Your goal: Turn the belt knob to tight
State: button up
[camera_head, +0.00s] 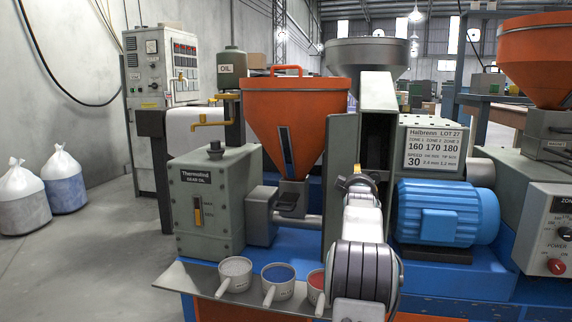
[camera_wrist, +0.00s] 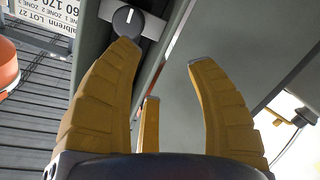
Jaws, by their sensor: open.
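A round dark knob (camera_wrist: 127,21) with a white pointer line shows at the top of the wrist view, on a pale plate fixed to a grey machine surface. Its pointer stands roughly upright in the picture. No tight or loose marking is readable. My gripper (camera_wrist: 163,56) has its yellow fingers spread, with nothing between them. The left finger's tip lies just below the knob in the picture and overlaps its lower edge; whether it touches I cannot tell. In the head view my arm covers the middle of the machine, and I cannot make out the knob there.
An orange hopper (camera_head: 286,110) and a grey gear box (camera_head: 207,205) stand left of my arm. A blue motor (camera_head: 445,215) and a settings sign (camera_head: 436,150) are on the right. Cups (camera_head: 278,283) stand on a front shelf. Open floor lies at the left.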

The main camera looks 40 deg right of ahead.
jog(key=w+a+r+y+p, duration=0.2)
jog(key=a+p, duration=0.1)
jog(key=a, duration=0.4)
jog(key=w+a+r+y+p, duration=0.2)
jog(key=a+p, duration=0.2)
jog(key=a, duration=0.4)
jog(key=w+a+r+n+y+p, duration=0.1)
jog(key=w+a+r+y+p, duration=0.1)
jog(key=a, duration=0.5)
jog(key=shift+w+a+r+p, duration=0.15)
jog(key=shift+w+r+p, duration=0.35)
jog(key=shift+p, duration=0.3)
